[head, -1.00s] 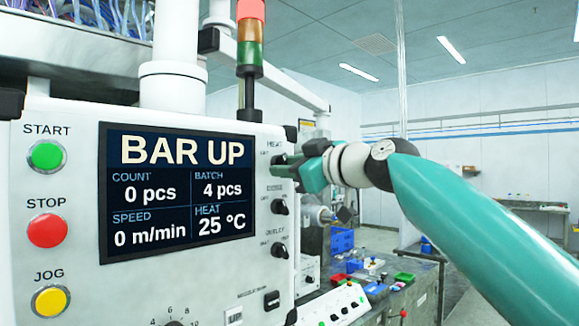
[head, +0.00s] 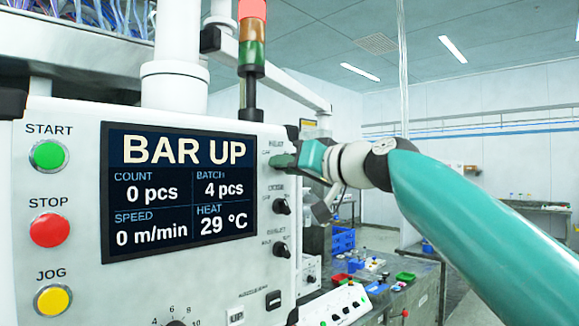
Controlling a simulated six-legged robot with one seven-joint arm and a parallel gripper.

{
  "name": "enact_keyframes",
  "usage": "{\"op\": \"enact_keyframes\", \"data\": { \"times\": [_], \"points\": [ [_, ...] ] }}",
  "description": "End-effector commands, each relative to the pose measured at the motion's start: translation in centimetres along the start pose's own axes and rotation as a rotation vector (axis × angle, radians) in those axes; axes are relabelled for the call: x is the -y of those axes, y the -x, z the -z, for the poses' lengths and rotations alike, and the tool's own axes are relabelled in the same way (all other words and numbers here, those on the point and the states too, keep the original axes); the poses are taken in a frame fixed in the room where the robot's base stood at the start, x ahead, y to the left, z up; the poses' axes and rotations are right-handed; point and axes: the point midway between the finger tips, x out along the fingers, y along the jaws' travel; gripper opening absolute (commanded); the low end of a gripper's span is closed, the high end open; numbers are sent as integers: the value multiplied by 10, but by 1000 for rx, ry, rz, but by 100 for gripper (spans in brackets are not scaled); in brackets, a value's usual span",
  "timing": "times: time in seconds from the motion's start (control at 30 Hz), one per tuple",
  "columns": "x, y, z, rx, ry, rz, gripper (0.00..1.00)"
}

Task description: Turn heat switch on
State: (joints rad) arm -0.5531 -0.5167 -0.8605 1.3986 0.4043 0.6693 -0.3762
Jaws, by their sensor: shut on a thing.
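The heat switch is the top one in a column of black rotary switches on the right side of the white control panel (head: 60,110). My gripper (head: 284,161) is at that switch, shut on its knob, and hides nearly all of it. The display (head: 178,190) reads BAR UP and HEAT 29 °C.
Two more black rotary switches, a middle one (head: 281,206) and a lower one (head: 281,250), sit below my gripper. Green START (head: 48,155), red STOP (head: 49,230) and yellow JOG (head: 53,300) buttons line the left. A bench with coloured trays (head: 405,277) stands behind at right.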

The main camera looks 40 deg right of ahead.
Motion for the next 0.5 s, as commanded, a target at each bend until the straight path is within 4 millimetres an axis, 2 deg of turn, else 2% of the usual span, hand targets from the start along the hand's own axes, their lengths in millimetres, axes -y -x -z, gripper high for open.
{"op": "enact_keyframes", "data": {
  "times": [0.2, 0.5],
  "points": [
    [1, 0, 0, 0, -121, -2, 6],
    [1, 0, 0, 0, -191, 0, 6]
  ]
}}
